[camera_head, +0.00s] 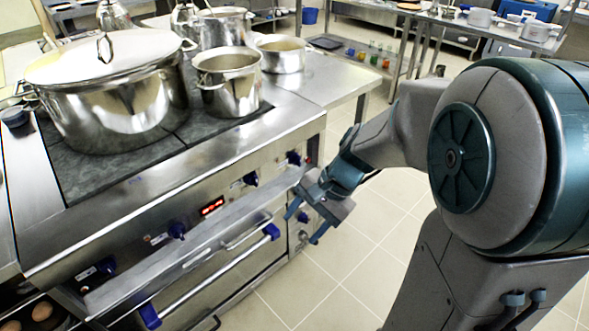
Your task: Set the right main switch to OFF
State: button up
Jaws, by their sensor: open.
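The stove front carries a row of dark blue knobs: one at the far right (293,157), one left of it (250,178), one mid-panel (177,230) and one at the left (107,265). Another small blue control (303,216) shows lower on the right end of the front, seen between my fingers. I cannot tell which of these is the right main switch, nor read any setting. My gripper (304,226) is open and empty, its blue fingertips pointing toward the right end of the stove front. Whether it touches anything cannot be told.
A long rail (200,250) and an oven handle (215,272) with blue ends jut out along the front. A big lidded stockpot (115,95) and smaller pots (230,85) stand on top. Tiled floor (345,260) is clear to the right.

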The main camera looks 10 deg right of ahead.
jog(key=w+f+m+t+y+b, duration=0.5)
jog(key=w+f+m+y+b, duration=0.35)
jog(key=w+f+m, duration=0.8)
jog(key=w+d+f+m+t+h+b, duration=0.3)
jog(key=w+d+f+m+t, duration=0.3)
jog(key=f+m, duration=0.25)
jog(key=w+d+f+m+t+h+b, duration=0.2)
jog(key=w+d+f+m+t+b, duration=0.25)
jog(key=d+f+m, duration=0.45)
jog(key=w+a+f+n+b, duration=0.1)
jog(key=w+a, duration=0.7)
jog(key=w, duration=0.4)
jog(key=shift+w+a+b, duration=0.15)
jog(key=shift+a+b, duration=0.05)
jog(key=shift+b, duration=0.2)
jog(key=shift+f+n, duration=0.1)
jog(key=shift+n, duration=0.2)
jog(key=c, duration=1)
